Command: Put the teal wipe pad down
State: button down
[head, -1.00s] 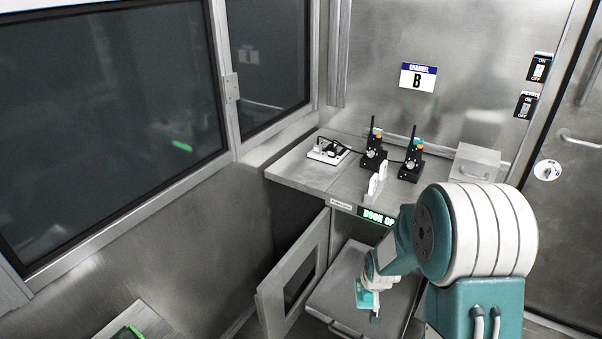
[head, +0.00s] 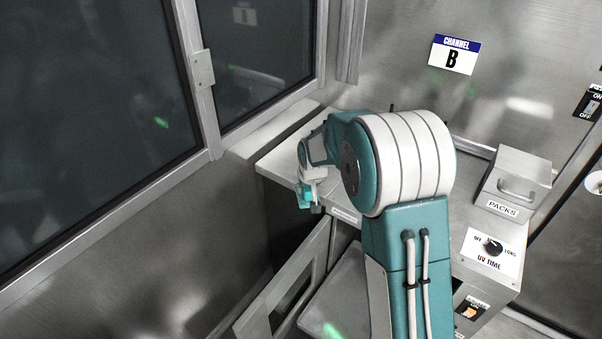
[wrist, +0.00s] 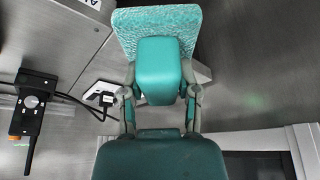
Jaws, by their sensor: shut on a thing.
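The teal wipe pad (wrist: 158,22) has a textured face and a smooth teal block (wrist: 165,70) on it, seen in the wrist view. My gripper (wrist: 162,88) is shut on that block, with one finger on each side. In the head view my gripper (head: 311,186) hangs near the left front corner of the grey counter (head: 282,160), and the pad is a small teal patch (head: 303,199) at its end. The pad is held in the air, apart from any surface as far as I can tell.
A PACKS box (head: 513,185) and a UV TIME dial (head: 492,248) sit at the right. An open door (head: 285,290) stands below the counter.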

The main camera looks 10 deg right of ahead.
jog(key=w+r, duration=0.1)
jog(key=r, duration=0.1)
jog(key=w+r, duration=0.1)
jog(key=r, duration=0.1)
jog(key=w+a+r, duration=0.1)
jog(key=r, duration=0.1)
jog(key=shift+w+a, duration=0.1)
jog(key=shift+w, duration=0.3)
jog(key=w+d+f, duration=0.1)
jog(key=w+f, duration=0.1)
jog(key=w, duration=0.2)
jog(key=w+d+f, duration=0.1)
jog(key=w+f, duration=0.2)
jog(key=w, duration=0.1)
jog(key=w+d+f, duration=0.1)
jog(key=w+f, duration=0.2)
jog(key=w, duration=0.1)
jog(key=shift+w+f, duration=0.1)
jog(key=shift+f, duration=0.15)
jog(key=shift+w+d+f, duration=0.15)
jog(key=shift+w+f, duration=0.4)
jog(key=shift+f, duration=1.6)
jog(key=shift+c, duration=1.7)
grip_release()
jog(key=shift+f, duration=0.1)
